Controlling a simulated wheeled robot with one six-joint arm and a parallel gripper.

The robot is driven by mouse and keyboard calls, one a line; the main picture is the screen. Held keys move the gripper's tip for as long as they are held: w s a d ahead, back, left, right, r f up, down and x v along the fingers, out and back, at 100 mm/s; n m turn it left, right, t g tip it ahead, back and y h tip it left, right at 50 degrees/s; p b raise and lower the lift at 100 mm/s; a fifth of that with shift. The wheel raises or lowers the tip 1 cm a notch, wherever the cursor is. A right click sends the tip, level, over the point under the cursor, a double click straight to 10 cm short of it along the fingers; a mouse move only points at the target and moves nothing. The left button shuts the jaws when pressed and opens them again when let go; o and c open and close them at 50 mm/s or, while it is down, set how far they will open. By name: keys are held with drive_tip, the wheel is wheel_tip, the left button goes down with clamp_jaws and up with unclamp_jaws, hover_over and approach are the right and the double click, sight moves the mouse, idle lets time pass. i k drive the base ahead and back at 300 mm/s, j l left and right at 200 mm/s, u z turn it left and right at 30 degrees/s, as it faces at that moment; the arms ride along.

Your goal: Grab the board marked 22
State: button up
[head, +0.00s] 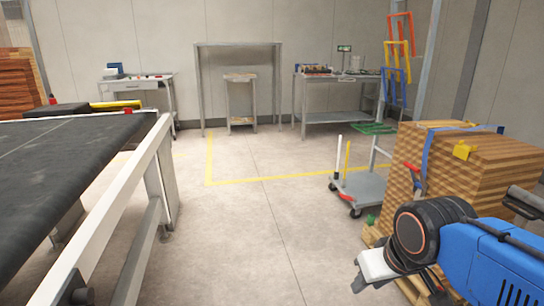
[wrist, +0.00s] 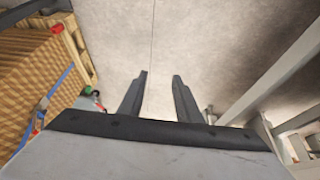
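No marking 22 can be read on any board in either view. A tall stack of wooden boards (head: 488,168) stands at the right in the head view, partly hidden by my blue arm. The stack also shows at the left edge of the wrist view (wrist: 32,72). A blue strap and a yellow clip lie on it. My gripper (wrist: 160,77) is open, with its two dark fingers apart and only bare floor seen between them. It is beside the stack, apart from the boards.
A black conveyor belt (head: 70,165) with a white rail (head: 120,205) runs along the left. A grey trolley (head: 360,188) stands behind the stack. Workbenches (head: 340,80) line the back wall, and more boards (head: 18,82) are piled at far left. The middle floor is clear.

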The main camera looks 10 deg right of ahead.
sight(427, 126)
drive_tip(key=i+j+z, duration=0.1)
drive_tip(key=i+z, duration=0.2)
drive_tip(key=i, duration=0.25)
drive_tip(key=i+j+z, duration=0.35)
drive_tip(key=i, duration=0.2)
drive_tip(key=i+j+z, duration=0.3)
drive_tip(key=i, duration=0.2)
